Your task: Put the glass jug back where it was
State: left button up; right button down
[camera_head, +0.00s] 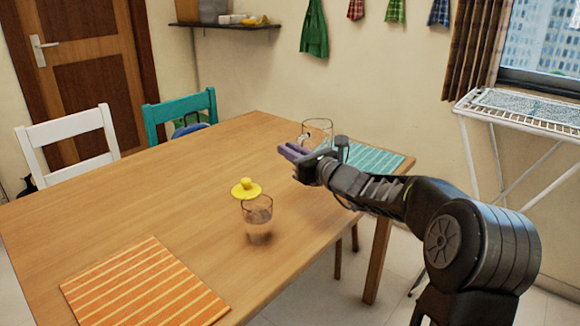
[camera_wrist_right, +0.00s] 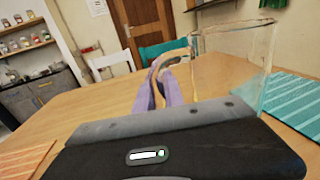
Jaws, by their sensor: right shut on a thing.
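The clear glass jug (camera_head: 318,126) is at the far right part of the table, behind my right gripper (camera_head: 292,151). In the right wrist view the jug (camera_wrist_right: 238,62) looks upright, with its handle (camera_wrist_right: 158,68) between the purple fingers of my right gripper (camera_wrist_right: 160,88). The gripper is shut on the jug. The jug's base is hidden by the gripper, so I cannot tell whether it touches the table. My left gripper is not in view.
A glass cup (camera_head: 257,222) stands mid-table, with a yellow lid (camera_head: 246,188) beside it. A teal striped mat (camera_head: 375,159) lies just right of the jug. An orange striped mat (camera_head: 145,290) lies at front left. The table's left half (camera_head: 130,205) is mostly clear.

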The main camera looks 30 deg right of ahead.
notch_tip(320, 180, down, 4)
jog(key=shift+r+b, duration=0.1)
jog(key=shift+b, duration=0.35)
jog(key=c, duration=1.4)
grip_release()
jog(key=shift+c, duration=0.2)
jog(key=shift+s, duration=0.1)
jog(key=s+d+p, duration=0.1)
jog(key=s, duration=1)
jog(key=shift+s, duration=0.4)
jog(key=shift+d, duration=0.1)
